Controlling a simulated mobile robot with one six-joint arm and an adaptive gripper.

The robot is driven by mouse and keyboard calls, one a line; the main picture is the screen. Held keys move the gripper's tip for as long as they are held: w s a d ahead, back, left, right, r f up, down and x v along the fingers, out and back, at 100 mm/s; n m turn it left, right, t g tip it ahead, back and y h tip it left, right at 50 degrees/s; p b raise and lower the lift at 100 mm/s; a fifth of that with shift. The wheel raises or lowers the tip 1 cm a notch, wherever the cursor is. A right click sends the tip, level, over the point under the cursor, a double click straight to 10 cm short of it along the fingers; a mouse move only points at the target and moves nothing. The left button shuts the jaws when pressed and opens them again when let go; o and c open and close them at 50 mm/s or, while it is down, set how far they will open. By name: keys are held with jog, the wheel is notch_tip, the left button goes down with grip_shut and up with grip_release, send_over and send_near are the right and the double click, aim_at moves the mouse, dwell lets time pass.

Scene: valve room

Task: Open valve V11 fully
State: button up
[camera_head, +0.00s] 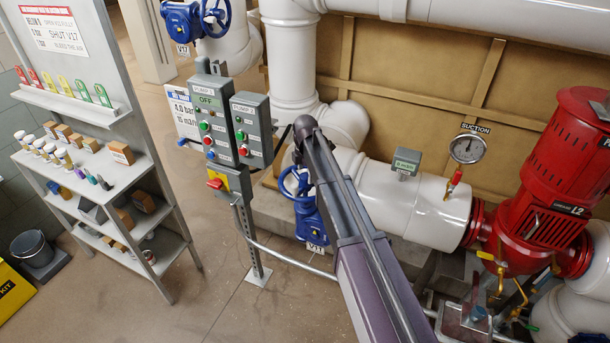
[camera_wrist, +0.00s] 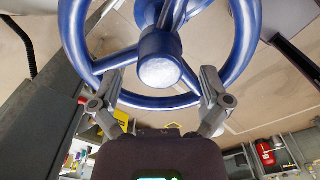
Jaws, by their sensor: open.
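Valve V11 (camera_head: 309,215) is a blue valve with a blue handwheel (camera_head: 292,182), low on the white pipework in the head view. Its V11 tag (camera_head: 316,247) hangs below, and my arm covers part of it. In the wrist view a blue handwheel (camera_wrist: 247,45) with spokes and a pale-faced hub (camera_wrist: 158,71) fills the top; no tag shows there. My gripper (camera_wrist: 160,88) is open, its fingers apart on either side of the hub and overlapping the wheel's lower rim. I cannot tell whether they touch it. My gripper is hidden in the head view.
A pump control post (camera_head: 212,120) with buttons stands left of V11. Another blue valve, V17 (camera_head: 182,22), is at the top. A red pump (camera_head: 560,165) and a suction gauge (camera_head: 467,148) stand right. Shelves (camera_head: 90,150) stand left, with clear floor (camera_head: 205,300) before them.

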jog(key=shift+r+p, duration=2)
jog(key=shift+r, duration=0.35)
jog(key=shift+r, duration=0.1)
notch_tip(320, 180, up, 6)
jog(key=p, duration=0.6)
jog(key=shift+d+f, duration=0.1)
jog(key=shift+f, duration=0.1)
jog(key=s+d+f+m+b, duration=0.9)
jog(key=s+d+m, duration=0.2)
jog(key=s+m, duration=0.1)
jog(key=s+d+f+m+b, duration=0.9)
jog(key=s+d+m, duration=0.2)
jog(key=s, duration=0.3)
jog(key=shift+d+m, duration=0.35)
jog(key=shift+m, duration=0.05)
